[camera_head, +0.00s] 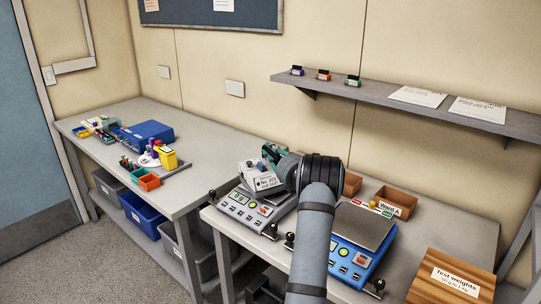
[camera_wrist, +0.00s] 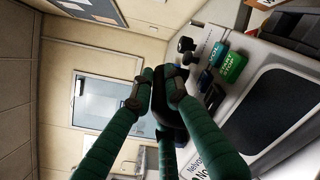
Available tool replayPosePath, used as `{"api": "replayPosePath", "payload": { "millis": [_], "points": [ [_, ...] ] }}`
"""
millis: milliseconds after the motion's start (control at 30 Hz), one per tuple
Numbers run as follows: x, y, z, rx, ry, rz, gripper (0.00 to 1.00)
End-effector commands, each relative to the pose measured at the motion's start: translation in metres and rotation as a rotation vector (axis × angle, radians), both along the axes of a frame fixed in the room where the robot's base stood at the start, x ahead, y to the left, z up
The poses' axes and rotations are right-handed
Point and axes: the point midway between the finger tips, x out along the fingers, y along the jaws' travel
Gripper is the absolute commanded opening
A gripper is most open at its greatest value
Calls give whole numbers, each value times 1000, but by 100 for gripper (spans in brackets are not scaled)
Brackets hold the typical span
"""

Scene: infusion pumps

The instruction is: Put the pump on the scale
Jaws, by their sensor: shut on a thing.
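The pump is a pale grey box with a "No 202" label (camera_head: 265,180) in the head view, over the back of a grey scale (camera_head: 238,208); I cannot tell whether it touches the scale. My gripper (camera_wrist: 165,95) has teal fingers shut on a dark part at the pump's edge. In the head view my gripper (camera_head: 272,154) is at the pump's top, partly hidden by my wrist. A blue scale (camera_head: 365,226) with a bare grey plate stands to the right.
A wooden "Test weights" box (camera_head: 450,278) stands at the front right, and brown bins (camera_head: 396,197) stand behind the blue scale. A wall shelf (camera_head: 400,101) hangs above. The left table (camera_head: 205,150) holds a blue case (camera_head: 147,133) and small coloured containers.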

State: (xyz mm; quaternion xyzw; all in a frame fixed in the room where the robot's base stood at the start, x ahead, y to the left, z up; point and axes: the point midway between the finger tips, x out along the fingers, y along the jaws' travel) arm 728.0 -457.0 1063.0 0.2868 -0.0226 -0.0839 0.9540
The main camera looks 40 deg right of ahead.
Motion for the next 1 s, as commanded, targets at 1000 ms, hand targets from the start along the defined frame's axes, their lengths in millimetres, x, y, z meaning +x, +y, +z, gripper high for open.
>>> {"api": "replayPosePath", "payload": {
  "millis": [1000],
  "points": [
    [0, 0, -14, 0, -1, 0, 33]
  ]
}}
